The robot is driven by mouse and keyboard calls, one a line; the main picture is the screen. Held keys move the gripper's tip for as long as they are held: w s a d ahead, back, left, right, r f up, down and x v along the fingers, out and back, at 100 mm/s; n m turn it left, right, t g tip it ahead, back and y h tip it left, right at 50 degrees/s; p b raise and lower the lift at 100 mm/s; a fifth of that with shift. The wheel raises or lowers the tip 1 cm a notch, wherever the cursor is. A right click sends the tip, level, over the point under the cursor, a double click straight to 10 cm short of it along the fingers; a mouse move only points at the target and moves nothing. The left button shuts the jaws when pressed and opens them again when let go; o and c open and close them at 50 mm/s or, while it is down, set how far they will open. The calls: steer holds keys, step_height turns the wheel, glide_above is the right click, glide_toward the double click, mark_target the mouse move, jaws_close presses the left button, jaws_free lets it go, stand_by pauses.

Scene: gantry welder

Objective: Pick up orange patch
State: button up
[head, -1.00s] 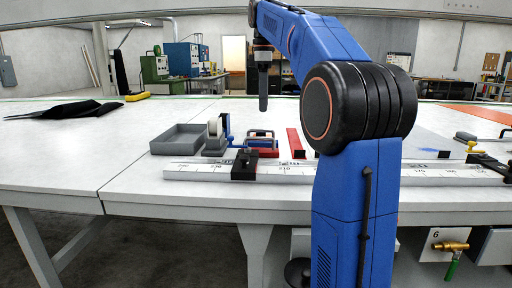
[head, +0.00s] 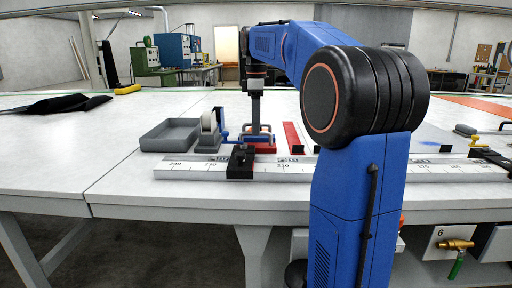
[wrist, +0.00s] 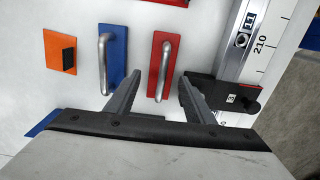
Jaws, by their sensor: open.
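The orange patch (wrist: 54,52) lies flat on the white table at the left of the wrist view, with a small black block on its right side. A blue plate with a grey bar handle (wrist: 116,55) lies beside it. A red plate with a similar handle (wrist: 158,62) is further right. My gripper (wrist: 158,88) is open and empty; its fingers point toward the red plate's lower end, with the orange patch off to their left. In the head view my gripper (head: 255,122) hangs over the plates, and I cannot make out the orange patch clearly.
A ruled metal rail (head: 330,168) with a black clamp block (head: 241,165) runs along the table's front. The table's left side is mostly clear.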

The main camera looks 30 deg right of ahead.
mark_target(256, 140)
steer(key=shift+s+a+f, duration=0.1)
steer(key=shift+f, duration=1.55)
steer(key=shift+s+a+f, duration=0.1)
steer(key=shift+f, duration=1.55)
jaws_close()
